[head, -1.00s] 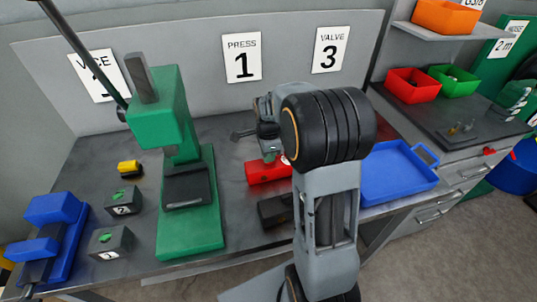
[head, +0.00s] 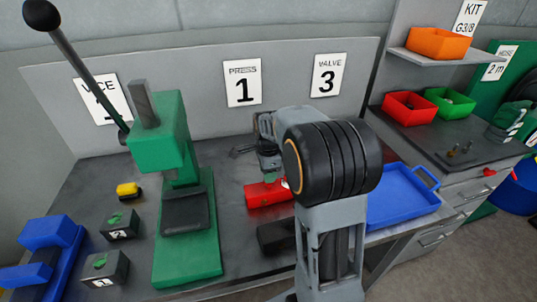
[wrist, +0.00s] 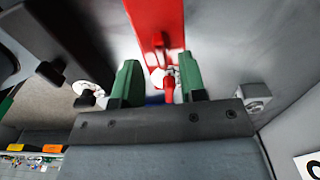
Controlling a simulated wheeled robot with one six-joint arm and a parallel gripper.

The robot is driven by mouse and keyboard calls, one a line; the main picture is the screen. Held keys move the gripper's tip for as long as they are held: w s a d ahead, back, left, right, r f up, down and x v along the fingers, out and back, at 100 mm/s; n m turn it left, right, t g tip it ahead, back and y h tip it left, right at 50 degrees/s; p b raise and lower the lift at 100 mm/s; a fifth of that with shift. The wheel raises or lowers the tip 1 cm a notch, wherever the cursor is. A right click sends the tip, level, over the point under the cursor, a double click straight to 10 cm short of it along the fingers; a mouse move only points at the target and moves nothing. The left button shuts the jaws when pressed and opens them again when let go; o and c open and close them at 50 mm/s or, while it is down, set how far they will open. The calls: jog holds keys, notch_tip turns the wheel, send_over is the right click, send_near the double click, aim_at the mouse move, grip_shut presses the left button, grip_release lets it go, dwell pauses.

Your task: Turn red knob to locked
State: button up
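A red block-like fixture (head: 265,194) lies on the bench right of the green press, with a white round spot at its right end. It also shows as a long red bar (wrist: 155,18) in the wrist view. A small red knob-like part (wrist: 169,88) stands between my green fingers, beside a white disc (wrist: 156,76). My gripper (wrist: 158,75) is open, with gaps on both sides of that red part. In the head view my gripper (head: 268,165) is above the red fixture, partly hidden by my arm. Another small red knob (head: 489,172) is on the drawer cabinet at right.
The green press (head: 185,235) with its long black lever stands left.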

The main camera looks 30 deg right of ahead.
notch_tip(320, 180, up, 11)
dwell(0.4)
dwell(0.4)
jog(key=s+a+f+n+t, duration=0.2)
jog(key=s+a+n, duration=0.2)
jog(key=s+n, duration=0.4)
jog(key=s+a+f+n+t, duration=0.2)
jog(key=s+a+n, duration=0.2)
jog(key=s+n, duration=0.4)
jog(key=shift+s+a+f+n, duration=0.15)
jog(key=shift+a+f+n, duration=0.25)
jog(key=shift+n, duration=1.6)
jog(key=shift+d, duration=0.1)
